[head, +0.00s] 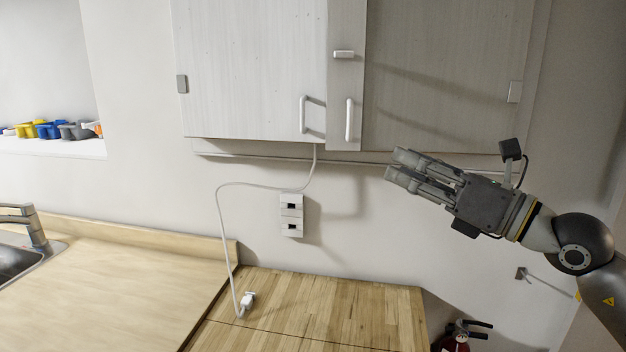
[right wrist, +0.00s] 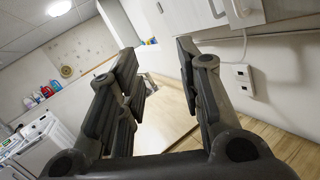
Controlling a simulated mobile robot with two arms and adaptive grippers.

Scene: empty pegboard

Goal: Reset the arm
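My right gripper (head: 396,168) is in the air at the right of the head view, in front of the wall and just below the white wall cabinet. Its fingers point left. In the right wrist view the two fingers of this gripper (right wrist: 158,80) stand well apart with nothing between them, so it is open and empty. My left gripper does not show in either view.
The wall cabinet (head: 250,70) with white handles hangs above. A white cable runs down from it past an outlet (head: 291,215) to a plug (head: 247,301) on the wooden counter (head: 330,310). A sink faucet (head: 33,226) stands left; a fire extinguisher (head: 456,338) is lower right.

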